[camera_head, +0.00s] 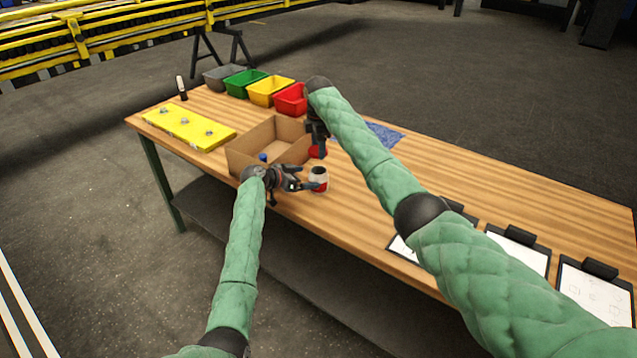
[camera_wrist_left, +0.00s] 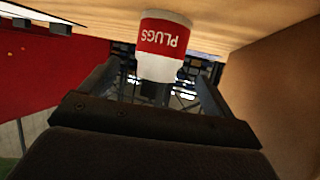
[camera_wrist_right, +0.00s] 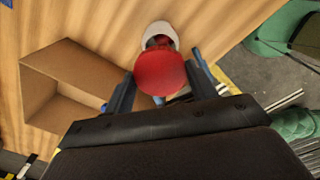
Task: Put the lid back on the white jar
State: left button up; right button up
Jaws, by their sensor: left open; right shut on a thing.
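The white jar (camera_head: 319,186) with a red band stands upright and open near the front edge of the table, its mouth dark. In the left wrist view the jar (camera_wrist_left: 163,38) appears upside down with the word PLUGS, between the fingers. My left gripper (camera_head: 306,186) is open at the jar's left side; I cannot tell whether it touches. My right gripper (camera_head: 318,152) is shut on the red lid (camera_head: 315,152), held apart from the jar, just behind it in the head view. In the right wrist view the lid (camera_wrist_right: 160,73) partly hides the jar (camera_wrist_right: 158,30) and its red contents.
An open cardboard box (camera_head: 240,158) stands left of the jar, close to both grippers. Grey, green, yellow (camera_head: 270,92) and red bins line the back. A yellow board (camera_head: 185,128) lies at the left; clipboards (camera_head: 515,252) lie at the right.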

aim_at(312, 177)
pick_arm(q)
jog(key=x, duration=0.4)
jog(key=shift+w+d, duration=0.1)
jog(key=shift+d, duration=0.25)
jog(key=shift+x, duration=1.1)
jog(key=shift+f, duration=0.1)
jog(key=c, duration=1.5)
jog(key=shift+a, duration=0.1)
pick_arm(e)
jog(key=shift+f, duration=2.45)
jog(key=shift+f, duration=0.1)
jog(key=shift+f, duration=0.8)
jog(key=shift+f, duration=0.55)
